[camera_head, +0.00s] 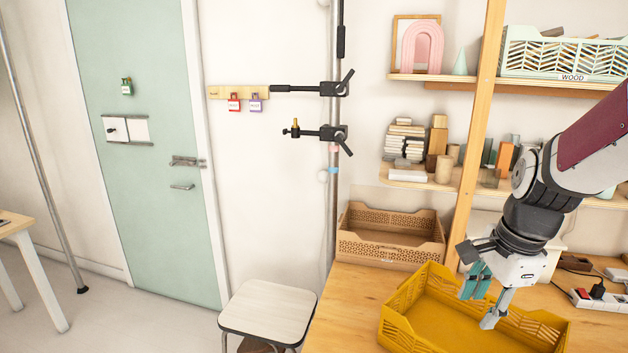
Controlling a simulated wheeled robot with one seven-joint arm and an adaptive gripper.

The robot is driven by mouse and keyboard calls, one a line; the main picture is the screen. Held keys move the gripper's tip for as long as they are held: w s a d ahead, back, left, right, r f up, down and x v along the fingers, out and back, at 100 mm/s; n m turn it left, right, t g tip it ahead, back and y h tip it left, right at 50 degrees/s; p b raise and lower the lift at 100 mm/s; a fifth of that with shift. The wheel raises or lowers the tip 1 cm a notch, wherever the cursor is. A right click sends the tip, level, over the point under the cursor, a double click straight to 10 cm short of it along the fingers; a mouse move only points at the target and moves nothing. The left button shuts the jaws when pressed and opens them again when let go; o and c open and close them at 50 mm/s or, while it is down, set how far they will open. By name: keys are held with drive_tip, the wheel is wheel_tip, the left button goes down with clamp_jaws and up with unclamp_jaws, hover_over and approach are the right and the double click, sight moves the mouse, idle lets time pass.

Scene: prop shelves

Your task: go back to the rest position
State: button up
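My gripper (482,305) is at the right, pointing down over the yellow crate (400,300) on the wooden table. Its two fingers are spread apart, one showing teal faces and the other grey. I see nothing held between them. The fingertips appear over the crate's open top, and how far above its floor they are is hard to tell. The visible floor of the crate looks bare. My arm comes in from the right edge and hides part of the shelf and the wall behind it.
A brown crate (390,258) stands behind the yellow one. A wooden post (476,130) rises close left of my arm. Shelves hold wooden blocks (439,135) and a pale crate (565,55). A power strip (598,302) lies right. A stool (268,308) and open floor are left.

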drive_tip(key=s+a+r+n+t, duration=0.1)
drive_tip(key=s+a+r+n, duration=0.3)
drive_tip(key=s+n, duration=0.3)
drive_tip(key=s+a+r+n+t, duration=0.2)
drive_tip(key=s+a+r+n, duration=0.3)
drive_tip(key=s+n, duration=0.3)
drive_tip(key=shift+s+a+r+n+t, duration=0.2)
drive_tip(key=shift+r+n+t, duration=0.15)
drive_tip(key=shift+n, duration=1.05)
